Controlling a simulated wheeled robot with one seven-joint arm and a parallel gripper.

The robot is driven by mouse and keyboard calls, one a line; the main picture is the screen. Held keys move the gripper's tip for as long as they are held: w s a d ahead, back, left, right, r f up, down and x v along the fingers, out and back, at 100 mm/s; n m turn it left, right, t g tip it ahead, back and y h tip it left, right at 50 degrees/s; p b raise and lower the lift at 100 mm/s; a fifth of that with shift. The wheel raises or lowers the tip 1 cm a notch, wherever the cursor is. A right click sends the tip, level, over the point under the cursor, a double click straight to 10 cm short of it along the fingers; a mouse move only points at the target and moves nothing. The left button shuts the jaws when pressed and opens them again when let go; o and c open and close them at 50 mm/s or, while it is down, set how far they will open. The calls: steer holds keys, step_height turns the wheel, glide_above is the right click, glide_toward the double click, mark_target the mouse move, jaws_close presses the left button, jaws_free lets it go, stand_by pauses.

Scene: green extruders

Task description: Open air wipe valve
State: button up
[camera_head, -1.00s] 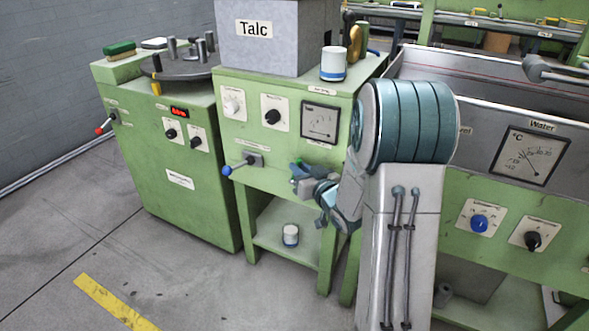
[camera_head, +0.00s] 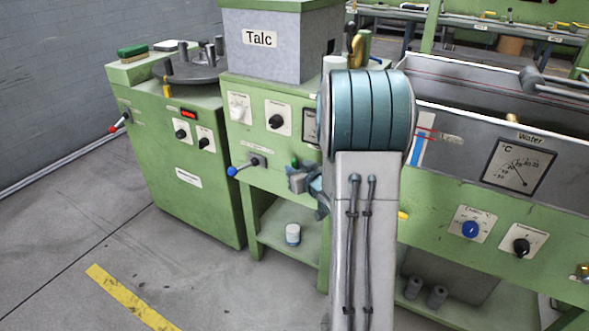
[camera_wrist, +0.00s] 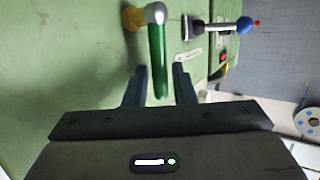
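A valve with a green lever (camera_wrist: 158,60) and a brass-coloured body (camera_wrist: 133,18) is on the green panel in the wrist view. The lever runs from a silver pivot toward my gripper (camera_wrist: 160,84). My gripper is open, with one dark finger on each side of the lever's free end. I cannot tell whether either finger touches it. In the head view, a bit of the green lever (camera_head: 294,163) shows at the front of the talc cabinet, beside my gripper (camera_head: 298,181). My arm hides much of that area. No label reading air wipe is legible.
A blue-knobbed lever (camera_head: 245,166) sits just left of my gripper; it also shows in the wrist view (camera_wrist: 243,26). The water trough (camera_head: 470,108) is to the right. Open floor lies at the front left.

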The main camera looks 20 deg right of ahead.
steer(key=shift+s+r, duration=0.2)
steer(key=shift+s, duration=0.3)
steer(key=b+v, duration=0.3)
steer(key=v, duration=0.9)
steer(key=shift+s, duration=0.35)
